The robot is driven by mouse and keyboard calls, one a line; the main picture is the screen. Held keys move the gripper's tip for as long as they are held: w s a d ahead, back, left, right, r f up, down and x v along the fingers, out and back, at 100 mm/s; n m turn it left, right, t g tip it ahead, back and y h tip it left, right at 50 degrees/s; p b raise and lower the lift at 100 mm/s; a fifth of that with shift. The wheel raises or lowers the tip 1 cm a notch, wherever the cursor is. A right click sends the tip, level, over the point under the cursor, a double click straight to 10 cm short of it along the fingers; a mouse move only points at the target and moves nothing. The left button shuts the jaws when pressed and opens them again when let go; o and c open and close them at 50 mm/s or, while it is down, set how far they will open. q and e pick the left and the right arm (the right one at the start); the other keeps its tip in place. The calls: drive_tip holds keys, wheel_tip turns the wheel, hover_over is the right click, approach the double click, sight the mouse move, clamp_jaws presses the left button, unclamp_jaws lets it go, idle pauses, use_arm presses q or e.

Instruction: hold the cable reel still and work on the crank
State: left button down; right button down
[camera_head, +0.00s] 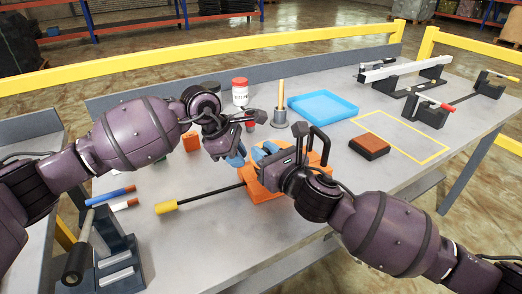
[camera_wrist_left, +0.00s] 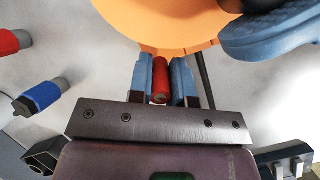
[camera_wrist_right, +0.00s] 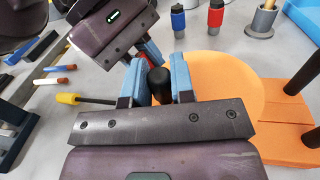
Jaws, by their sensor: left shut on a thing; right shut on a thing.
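The orange cable reel (camera_head: 268,193) sits on the bench at the front middle, mostly hidden by my grippers in the head view. Its round disc shows in the right wrist view (camera_wrist_right: 225,85) and the left wrist view (camera_wrist_left: 165,25). My left gripper (camera_head: 237,155) is shut on a red handle (camera_wrist_left: 160,88) at the disc's edge. My right gripper (camera_head: 262,154) is shut on a black knob (camera_wrist_right: 160,85) beside the disc. The two grippers are close together. How the red handle and black knob join the reel and crank is hidden.
A yellow-handled rod (camera_head: 166,207) lies left of the reel. Behind are a blue tray (camera_head: 322,105), a cup with a brass rod (camera_head: 280,118) and a red-lidded jar (camera_head: 240,93). A brown block (camera_head: 369,147) is right.

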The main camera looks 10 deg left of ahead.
drive_tip(key=n+g+y, duration=0.1)
drive_tip(key=d+n+g+y, duration=0.1)
drive_tip(key=g, duration=0.1)
drive_tip(key=n+g+y, duration=0.1)
drive_tip(key=shift+s+d+n+y, duration=0.15)
drive_tip(key=shift+d+n+y, duration=0.15)
drive_tip(key=n+g, duration=0.1)
drive_tip(key=d+n+g+y, duration=0.1)
drive_tip(key=g, duration=0.1)
drive_tip(key=shift+g, duration=0.3)
drive_tip(key=shift+w+d+n+g+y, duration=0.1)
drive_tip(key=shift+d+n+g+y, duration=0.15)
drive_tip(key=shift+n+g, duration=0.9)
drive_tip(key=shift+w+d+n+g+y, duration=0.15)
drive_tip(key=shift+d+n+g, duration=0.35)
drive_tip(key=shift+g, duration=1)
drive_tip(key=shift+d+n+g+y, duration=0.15)
drive_tip(key=shift+n+g+y, duration=0.05)
drive_tip(key=shift+n+g, duration=1)
drive_tip(key=shift+g, duration=0.45)
drive_tip(key=c, duration=1)
unclamp_jaws()
drive_tip(key=d, duration=0.4)
drive_tip(key=w+d, duration=0.1)
drive_tip(key=d, duration=0.7)
drive_tip(key=shift+w, duration=0.4)
drive_tip(key=shift+o, duration=0.2)
